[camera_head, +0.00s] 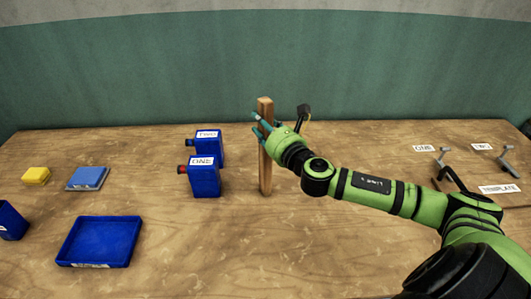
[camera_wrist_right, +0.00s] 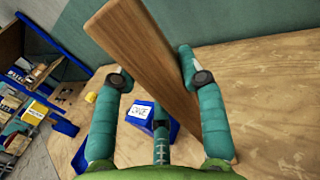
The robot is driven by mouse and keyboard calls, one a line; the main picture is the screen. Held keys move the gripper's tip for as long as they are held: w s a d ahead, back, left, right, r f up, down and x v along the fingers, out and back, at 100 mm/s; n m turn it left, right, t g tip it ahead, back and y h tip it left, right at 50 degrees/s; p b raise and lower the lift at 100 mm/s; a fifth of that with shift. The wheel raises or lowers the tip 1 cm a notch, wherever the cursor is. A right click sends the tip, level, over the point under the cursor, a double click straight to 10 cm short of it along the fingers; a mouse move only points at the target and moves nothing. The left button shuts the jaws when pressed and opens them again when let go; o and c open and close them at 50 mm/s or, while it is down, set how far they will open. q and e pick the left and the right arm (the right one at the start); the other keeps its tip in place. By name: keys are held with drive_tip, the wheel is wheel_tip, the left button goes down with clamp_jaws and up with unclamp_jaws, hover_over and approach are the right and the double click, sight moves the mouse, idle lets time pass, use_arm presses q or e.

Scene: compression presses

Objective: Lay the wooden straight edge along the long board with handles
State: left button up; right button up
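The wooden straight edge (camera_head: 265,175) is a brown wooden bar. It stands upright over the table in the middle of the head view, with its lower end at or close to the tabletop. My right gripper (camera_head: 262,128) is closed around its upper part. In the right wrist view the straight edge (camera_wrist_right: 150,60) runs slanting between the two teal fingers (camera_wrist_right: 155,65), which lie against its sides. I cannot pick out a long board with handles for certain. My left gripper is not in view.
Two blue boxes labelled ONE (camera_head: 205,178) and TWO (camera_head: 209,147) stand close left of the straight edge. A blue tray (camera_head: 100,261), a blue block (camera_head: 88,177) and a yellow block (camera_head: 36,175) lie at left. Metal levers (camera_head: 507,157) and a MINIPLATE label (camera_head: 500,189) are at right.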

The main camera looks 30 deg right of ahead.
clamp_jaws()
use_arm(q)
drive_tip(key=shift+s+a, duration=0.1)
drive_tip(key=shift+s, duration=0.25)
use_arm(e)
drive_tip(key=shift+r, duration=0.1)
